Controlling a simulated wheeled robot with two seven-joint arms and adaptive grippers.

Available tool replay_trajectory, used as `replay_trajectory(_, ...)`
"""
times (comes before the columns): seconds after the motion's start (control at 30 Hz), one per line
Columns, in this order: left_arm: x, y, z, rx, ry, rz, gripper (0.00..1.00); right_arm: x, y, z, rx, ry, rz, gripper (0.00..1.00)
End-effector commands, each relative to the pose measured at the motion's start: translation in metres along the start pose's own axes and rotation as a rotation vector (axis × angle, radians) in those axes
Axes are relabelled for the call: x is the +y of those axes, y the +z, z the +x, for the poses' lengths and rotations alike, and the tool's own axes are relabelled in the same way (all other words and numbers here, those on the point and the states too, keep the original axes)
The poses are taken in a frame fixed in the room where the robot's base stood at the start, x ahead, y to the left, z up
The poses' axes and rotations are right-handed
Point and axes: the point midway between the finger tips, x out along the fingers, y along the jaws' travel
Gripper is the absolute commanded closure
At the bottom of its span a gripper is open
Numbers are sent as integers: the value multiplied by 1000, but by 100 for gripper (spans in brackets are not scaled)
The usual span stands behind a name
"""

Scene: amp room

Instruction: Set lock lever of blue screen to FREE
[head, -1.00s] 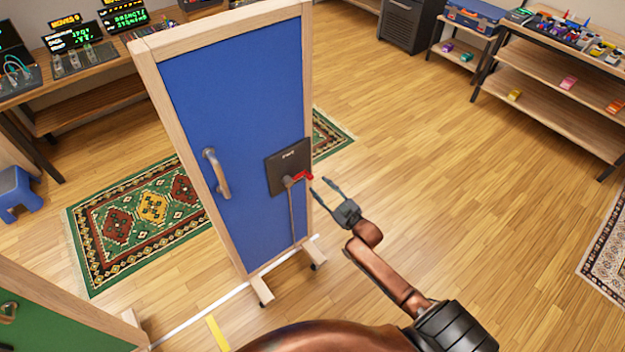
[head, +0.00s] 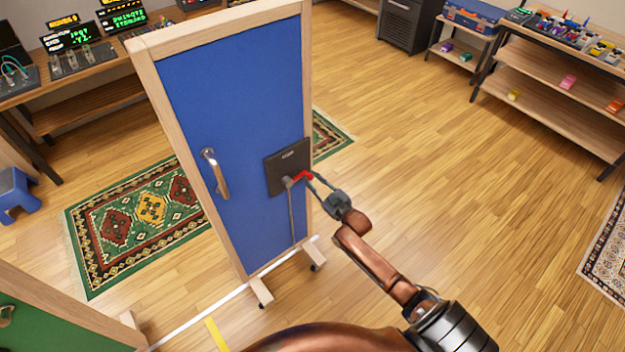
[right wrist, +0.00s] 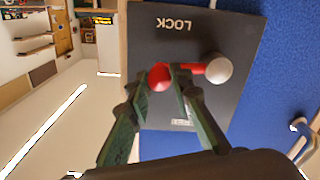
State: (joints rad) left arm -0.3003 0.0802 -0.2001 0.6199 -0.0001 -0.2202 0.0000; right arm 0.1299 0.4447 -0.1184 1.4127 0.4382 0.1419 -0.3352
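The blue screen (head: 240,105) stands upright in a wooden frame, with a dark lock plate (head: 288,163) near its right edge. The red lock lever (head: 302,176) points right from its pivot in the head view. In the right wrist view, the lever runs left from a round grey pivot (right wrist: 217,68) to a red knob (right wrist: 159,77). The word LOCK (right wrist: 174,24) shows on the plate; a smaller label (right wrist: 181,122) is partly hidden and unreadable. My right gripper (head: 311,178) is at the lever end, its open fingers on either side of the knob. Contact is unclear. My left gripper is not seen.
A handle (head: 215,174) is on the screen's left side. A green panel (head: 50,325) stands at lower left. A patterned rug (head: 140,222) lies behind the screen. Shelves (head: 550,105) stand at the right. The floor (head: 450,190) between is clear.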

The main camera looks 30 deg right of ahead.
Motion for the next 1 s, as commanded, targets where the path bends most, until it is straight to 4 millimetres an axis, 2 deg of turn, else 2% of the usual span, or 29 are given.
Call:
replay_trajectory(0.27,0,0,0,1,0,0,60,0,0,0,0,0,0,100)
replay_trajectory(0.77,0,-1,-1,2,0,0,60,1,0,-1,-1,2,-5,100)
replay_trajectory(1.0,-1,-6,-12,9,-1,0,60,17,-2,-13,-10,23,-73,100)
